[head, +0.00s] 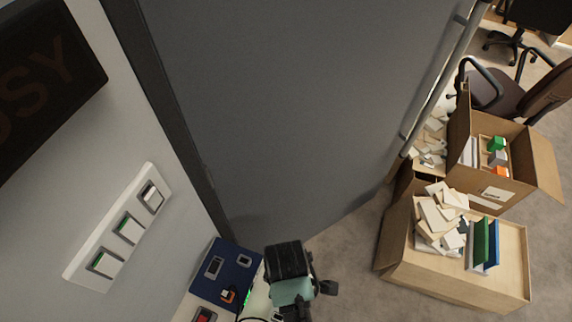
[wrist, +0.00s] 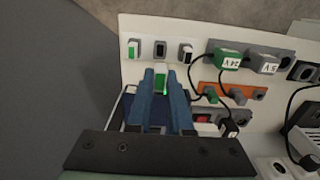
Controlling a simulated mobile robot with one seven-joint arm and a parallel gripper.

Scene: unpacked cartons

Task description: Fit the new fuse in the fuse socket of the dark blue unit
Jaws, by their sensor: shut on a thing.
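The dark blue unit (head: 232,262) sits at the bottom of the head view, with light-framed openings on its face; I cannot tell which is the fuse socket. In the wrist view it shows only as a dark blue patch (wrist: 131,112) behind my fingers. My gripper (wrist: 160,72) has its blue fingers shut on a small green and white piece, which looks like the new fuse (wrist: 160,84). The piece sits between the fingertips, in front of the pale panel. In the head view my arm hides the fingertips, beside the unit's right side. Contact with the unit cannot be seen.
A white plate with three switches (head: 117,228) is on the wall at left. An orange strip (wrist: 228,91), plugs and dark cables crowd the right of the wrist view. A red switch (wrist: 203,118) is close by. A grey door (head: 300,100) and open cartons (head: 455,270) stand beyond.

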